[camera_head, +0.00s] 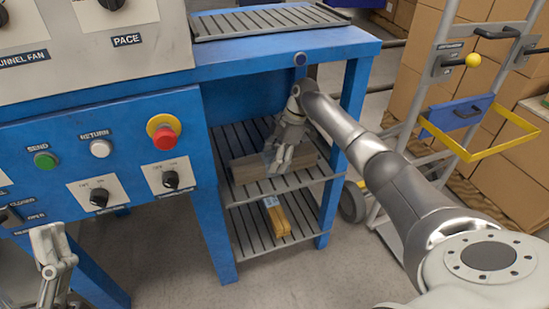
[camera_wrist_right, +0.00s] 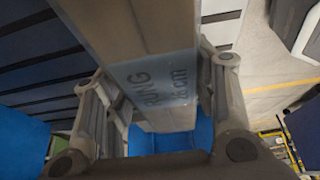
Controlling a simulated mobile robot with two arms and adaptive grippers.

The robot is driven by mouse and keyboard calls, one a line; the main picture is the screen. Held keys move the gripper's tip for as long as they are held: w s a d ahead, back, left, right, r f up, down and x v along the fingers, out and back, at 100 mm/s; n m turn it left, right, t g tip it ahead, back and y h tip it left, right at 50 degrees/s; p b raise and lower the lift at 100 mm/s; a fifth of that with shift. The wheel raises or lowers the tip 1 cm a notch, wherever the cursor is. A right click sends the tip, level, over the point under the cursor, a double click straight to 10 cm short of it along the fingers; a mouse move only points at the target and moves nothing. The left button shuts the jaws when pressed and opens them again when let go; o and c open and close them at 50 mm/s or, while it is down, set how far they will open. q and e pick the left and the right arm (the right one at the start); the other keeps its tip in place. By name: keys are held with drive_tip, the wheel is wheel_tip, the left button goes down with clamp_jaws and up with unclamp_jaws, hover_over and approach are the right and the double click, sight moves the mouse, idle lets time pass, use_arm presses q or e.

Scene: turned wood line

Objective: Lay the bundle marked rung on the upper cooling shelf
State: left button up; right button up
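The bundle marked rung (camera_head: 246,170) is a grey-brown length of wood lying along the upper cooling shelf (camera_head: 236,139), seemingly resting on its slats. Its pale blue band reading "RUNG" (camera_wrist_right: 160,80) faces the camera in the right wrist view. My right gripper (camera_head: 277,160) reaches in from the right and straddles the bundle near its middle. In the wrist view its fingers (camera_wrist_right: 155,75) lie against both sides of the bundle, and the gripper looks shut on it. My left gripper (camera_head: 52,260) is at the lower left, away from the shelves; its fingertips are unclear.
A lighter yellow bundle (camera_head: 278,218) with a blue-white label lies on the lower shelf (camera_head: 250,236). Blue legs (camera_head: 352,95) frame the shelves. The control panel (camera_head: 95,155) stands left, and a hand truck (camera_head: 440,110) and cardboard boxes (camera_head: 400,70) stand right.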

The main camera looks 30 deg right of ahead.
drive_tip(key=shift+o, duration=1.4)
drive_tip(key=shift+r, duration=0.2)
drive_tip(key=p+v, duration=0.2)
drive_tip(key=v, duration=0.4)
drive_tip(key=shift+d+r, duration=0.2)
drive_tip(key=shift+r, duration=0.05)
use_arm(q)
drive_tip(key=w+f+g+y, duration=0.2)
drive_tip(key=w+f+g, duration=0.2)
drive_tip(key=f, duration=0.5)
drive_tip(key=shift+w+f+g+y+p, duration=0.3)
drive_tip(key=shift+w+f+g, duration=0.1)
drive_tip(key=shift+g, duration=0.9)
use_arm(e)
drive_tip(key=shift+s+d+r, duration=0.1)
drive_tip(key=shift+r, duration=0.2)
use_arm(q)
drive_tip(key=shift+a, duration=0.1)
